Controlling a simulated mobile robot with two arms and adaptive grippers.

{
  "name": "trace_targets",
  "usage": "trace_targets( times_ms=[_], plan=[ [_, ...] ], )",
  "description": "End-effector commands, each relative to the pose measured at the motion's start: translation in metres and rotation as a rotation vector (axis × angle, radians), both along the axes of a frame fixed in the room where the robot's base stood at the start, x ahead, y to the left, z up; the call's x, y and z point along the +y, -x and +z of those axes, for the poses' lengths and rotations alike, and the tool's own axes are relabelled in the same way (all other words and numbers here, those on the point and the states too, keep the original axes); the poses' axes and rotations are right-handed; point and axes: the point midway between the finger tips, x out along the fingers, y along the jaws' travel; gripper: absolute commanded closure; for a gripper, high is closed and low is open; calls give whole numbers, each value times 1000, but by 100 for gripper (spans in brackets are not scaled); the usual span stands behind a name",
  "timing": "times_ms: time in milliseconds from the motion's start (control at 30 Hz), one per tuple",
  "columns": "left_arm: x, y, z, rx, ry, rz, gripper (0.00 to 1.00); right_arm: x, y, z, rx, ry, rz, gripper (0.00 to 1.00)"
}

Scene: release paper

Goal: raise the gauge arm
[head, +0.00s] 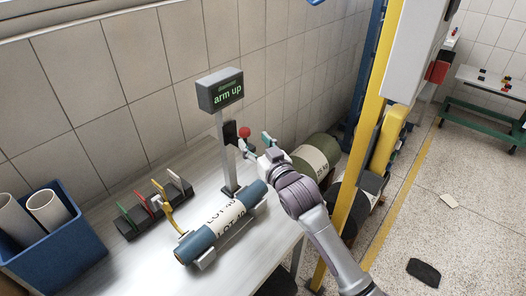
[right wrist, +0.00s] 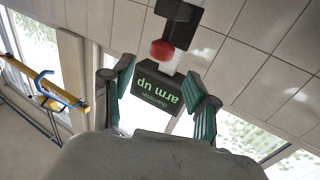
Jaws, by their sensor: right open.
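The gauge stands on the table, a grey post with a dark display (head: 220,91) that reads "diameter" and "arm up" in green. A red knob (head: 244,132) and a black block (head: 230,132) are at mid-height on the post. My right gripper (head: 259,145) is open beside the knob, its teal fingertips apart with nothing between them. In the right wrist view the red knob (right wrist: 162,50) is just beyond the fingertips, and the display shows upside down. A blue roll with a white "LOT" label (head: 225,218) lies in a cradle below. My left gripper is not in view.
A blue bin (head: 48,236) with paper tubes stands at the left. A rack with coloured tabs (head: 153,205) is beside the roll. A green roll (head: 316,152) and a yellow post (head: 368,150) are at the right. The table front is clear.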

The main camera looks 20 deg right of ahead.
Motion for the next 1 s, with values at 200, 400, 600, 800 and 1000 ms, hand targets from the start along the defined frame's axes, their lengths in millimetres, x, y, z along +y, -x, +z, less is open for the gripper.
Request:
trace_targets(
  times_ms=[200, 400, 600, 800, 1000],
  plan=[
    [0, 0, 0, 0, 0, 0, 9, -8, 37, 0, 1, 0, -1, 41],
    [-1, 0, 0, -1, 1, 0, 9, -10, 48, 1, -1, 1, 0, 41],
    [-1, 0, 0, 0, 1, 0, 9, -10, 48, 1, -1, 1, -1, 41],
    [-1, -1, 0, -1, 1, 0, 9, -10, 48, 0, -1, 0, -1, 41],
    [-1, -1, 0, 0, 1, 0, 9, -13, 72, -36, 132, 24, -21, 41]
  ],
)
